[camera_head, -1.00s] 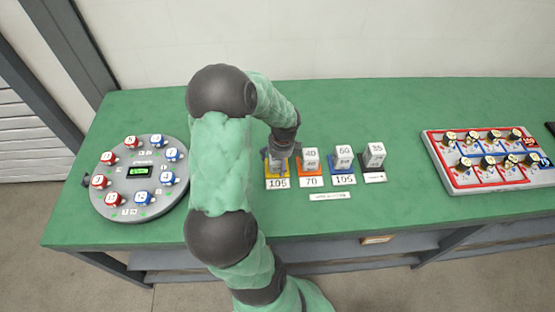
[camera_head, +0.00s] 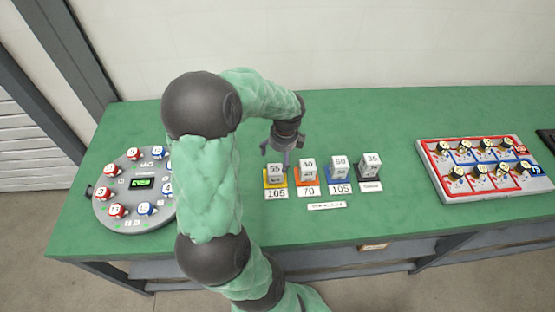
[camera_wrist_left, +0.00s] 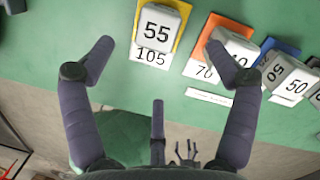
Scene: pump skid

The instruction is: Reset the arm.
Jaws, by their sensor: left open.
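My left gripper (camera_head: 280,148) hangs open and empty above and just behind the yellow pad (camera_head: 273,185). A grey-white block marked 55 (camera_head: 275,173) stands on that pad, with a 105 label in front. In the left wrist view, the open fingers (camera_wrist_left: 158,50) spread near the 55 block (camera_wrist_left: 158,28), apart from it. To the right stand a block marked 40 (camera_head: 308,168) on an orange pad, a block marked 50 (camera_head: 339,168) on a blue pad and a block marked 35 (camera_head: 370,166) on a black pad. My right gripper is not seen.
A round grey dial board (camera_head: 133,192) with red and blue numbered knobs is at the left, partly hidden by my left arm. A red and blue tray (camera_head: 446,188) with several knobs lies at the right. The green bench (camera_head: 400,215) is clear between the blocks and tray.

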